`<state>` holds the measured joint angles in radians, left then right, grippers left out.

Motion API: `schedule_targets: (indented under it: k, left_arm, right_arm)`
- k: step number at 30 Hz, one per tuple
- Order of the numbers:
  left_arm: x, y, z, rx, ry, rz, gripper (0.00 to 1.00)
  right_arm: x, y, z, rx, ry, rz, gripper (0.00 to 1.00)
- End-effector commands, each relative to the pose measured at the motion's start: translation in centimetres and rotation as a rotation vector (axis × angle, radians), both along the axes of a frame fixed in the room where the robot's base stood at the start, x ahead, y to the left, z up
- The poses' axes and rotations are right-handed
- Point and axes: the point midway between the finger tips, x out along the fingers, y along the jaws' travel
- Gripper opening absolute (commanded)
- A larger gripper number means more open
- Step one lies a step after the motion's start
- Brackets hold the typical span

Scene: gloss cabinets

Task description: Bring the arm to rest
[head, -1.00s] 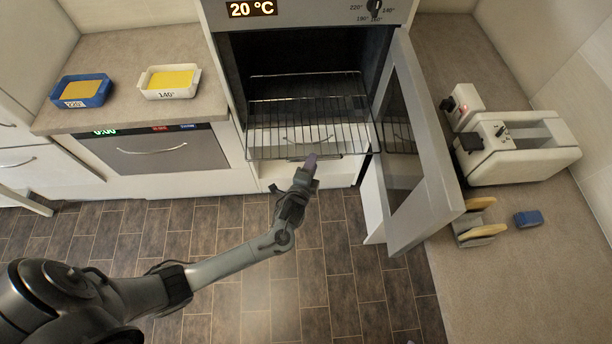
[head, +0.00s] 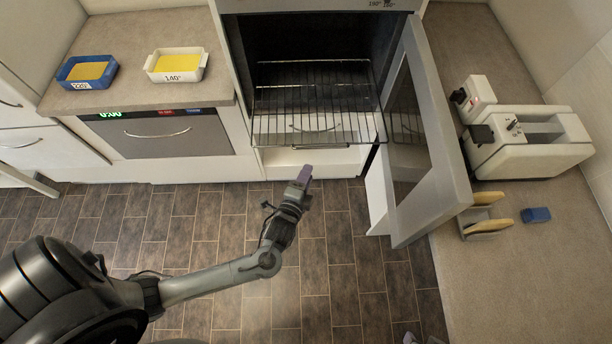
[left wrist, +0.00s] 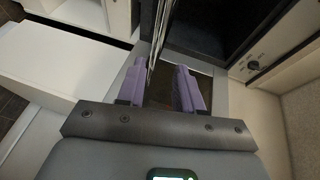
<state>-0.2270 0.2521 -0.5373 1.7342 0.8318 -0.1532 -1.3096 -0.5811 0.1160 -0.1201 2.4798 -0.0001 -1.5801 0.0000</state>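My left gripper (head: 302,184) has purple fingers and hangs in front of the open oven, just short of the wire rack (head: 312,128). In the left wrist view my left gripper (left wrist: 163,85) has its fingers apart, with nothing clearly held between them. The rack's wires (left wrist: 161,35) show beyond the fingertips there. The rack sticks out of the oven and looks empty. Small purplish-grey tips at the bottom edge of the head view may be my right gripper (head: 422,338). Its opening cannot be made out.
The oven door (head: 435,150) stands open to the right of my left gripper. A blue dish (head: 88,71) and a white dish (head: 176,66) with yellow contents stand on the left counter. A toaster (head: 530,140), a rack with slices (head: 485,215) and a blue block (head: 536,215) are on the right counter.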

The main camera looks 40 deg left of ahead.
Motion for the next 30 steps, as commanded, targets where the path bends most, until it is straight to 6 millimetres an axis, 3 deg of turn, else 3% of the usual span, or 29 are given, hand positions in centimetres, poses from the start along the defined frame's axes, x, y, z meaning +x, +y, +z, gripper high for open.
schedule_targets:
  k: [8, 13, 17, 23, 30]
  left_arm:
    - [-0.2, 0.0, -0.1, 0.000, 0.006, -0.001, 0.35]
    - [-2.8, 0.4, -0.9, -0.016, 0.055, 0.023, 0.35]
    - [-4.7, 1.0, 1.9, -0.118, 0.089, 0.041, 0.35]
    - [-7.7, -0.4, 5.5, -0.550, 0.285, 0.066, 0.35]
    - [-13.2, -2.1, 9.7, -0.941, 0.561, 0.249, 0.35]
  right_arm:
    - [0.0, 0.0, 0.2, 0.000, -0.001, -0.001, 0.43]
    - [0.0, 0.0, 1.4, 0.000, -0.001, 0.000, 0.43]
    - [0.1, -0.1, 3.0, -0.002, -0.001, 0.001, 0.43]
    - [0.1, -0.2, 4.7, -0.008, -0.002, 0.005, 0.43]
    - [0.1, -0.2, 5.3, -0.008, -0.002, 0.006, 0.43]
